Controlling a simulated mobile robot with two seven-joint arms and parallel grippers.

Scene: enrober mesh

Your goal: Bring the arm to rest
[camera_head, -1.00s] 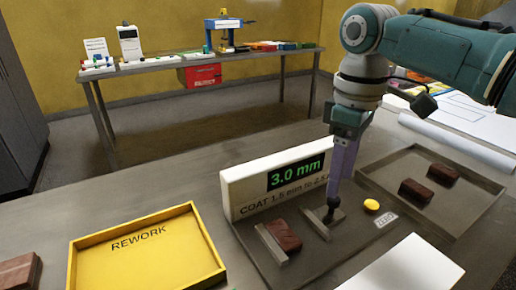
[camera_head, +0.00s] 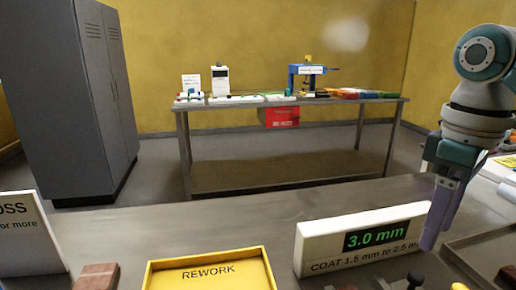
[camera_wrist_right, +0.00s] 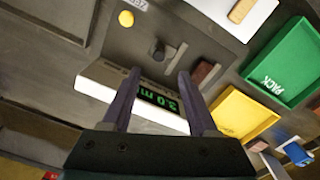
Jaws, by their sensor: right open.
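My right arm comes in from the right in the head view. Its purple-fingered right gripper (camera_head: 436,236) points down in front of the right end of the white gauge display (camera_head: 320,252), which reads 3.0 mm. In the right wrist view the two fingers (camera_wrist_right: 160,98) stand apart with nothing between them. Beyond them lie the gauge's dark knob (camera_wrist_right: 158,52) and a brown bar (camera_wrist_right: 203,73) beside the metal jaws, apart from the fingers. My left gripper is in no view.
A yellow REWORK tray (camera_head: 210,272) stands left of the display. A brown bar (camera_head: 97,277) and a white sign (camera_head: 28,235) are farther left. The wrist view shows a green PACK tray (camera_wrist_right: 290,68) and a yellow button (camera_wrist_right: 126,18). A back table (camera_head: 290,101) stands beyond open floor.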

